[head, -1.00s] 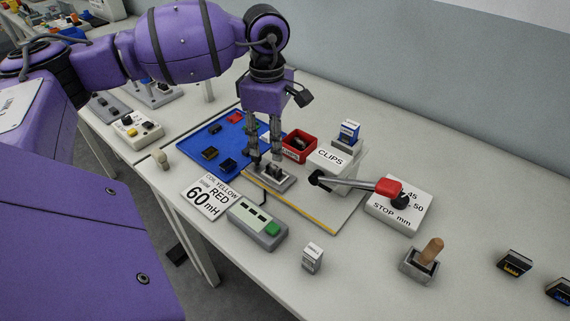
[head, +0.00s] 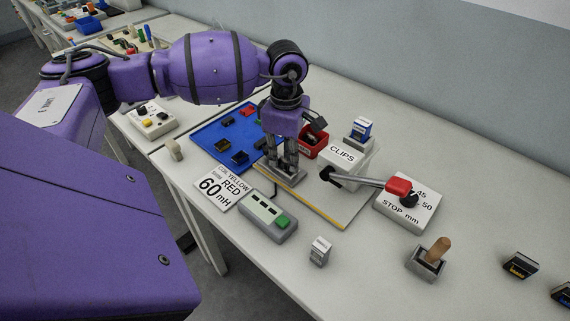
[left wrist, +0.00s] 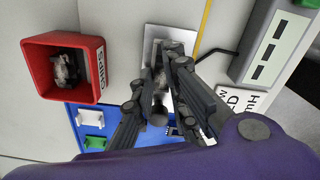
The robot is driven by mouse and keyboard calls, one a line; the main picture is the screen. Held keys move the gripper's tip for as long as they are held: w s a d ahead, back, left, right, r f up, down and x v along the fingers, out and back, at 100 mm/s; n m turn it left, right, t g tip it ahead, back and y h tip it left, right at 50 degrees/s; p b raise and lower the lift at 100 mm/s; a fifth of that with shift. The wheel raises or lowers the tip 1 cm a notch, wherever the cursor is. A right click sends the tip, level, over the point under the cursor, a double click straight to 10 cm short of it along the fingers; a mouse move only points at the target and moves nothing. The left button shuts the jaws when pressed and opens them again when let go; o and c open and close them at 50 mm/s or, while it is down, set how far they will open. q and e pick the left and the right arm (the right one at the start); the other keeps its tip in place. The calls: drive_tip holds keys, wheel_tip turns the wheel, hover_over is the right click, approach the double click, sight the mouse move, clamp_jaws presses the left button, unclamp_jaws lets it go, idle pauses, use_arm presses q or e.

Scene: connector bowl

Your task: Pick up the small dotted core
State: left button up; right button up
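My left gripper (head: 281,172) is down at a grey metal fixture (head: 295,180) on the pale board. In the left wrist view, its fingers (left wrist: 163,72) stand apart on either side of small grey parts at the fixture (left wrist: 151,40). No contact with these parts can be made out. I cannot make out dots on any part, so I cannot single out the small dotted core. Several small dark blocks lie in the blue tray (head: 207,138), with a red piece (head: 247,111) at its far end. My right gripper is not in view.
A lever with a red handle (head: 399,187) crosses the board's right side. A grey-green device (head: 268,217) is in front.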

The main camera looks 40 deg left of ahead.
use_arm(q)
clamp_jaws()
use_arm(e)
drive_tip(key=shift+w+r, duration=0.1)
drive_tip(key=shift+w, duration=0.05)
use_arm(q)
drive_tip(key=shift+w+a+r, duration=0.1)
drive_tip(key=shift+r, duration=0.4)
wheel_tip(320, 180, up, 2)
drive_tip(key=shift+r, duration=0.25)
drive_tip(key=s+d+r+b, duration=0.1)
drive_tip(key=s+d+r, duration=0.75)
drive_tip(key=s, duration=0.35)
drive_tip(key=n, duration=0.1)
approach(285, 160)
drive_tip(key=shift+d+f, duration=0.3)
drive_tip(key=shift+d, duration=0.15)
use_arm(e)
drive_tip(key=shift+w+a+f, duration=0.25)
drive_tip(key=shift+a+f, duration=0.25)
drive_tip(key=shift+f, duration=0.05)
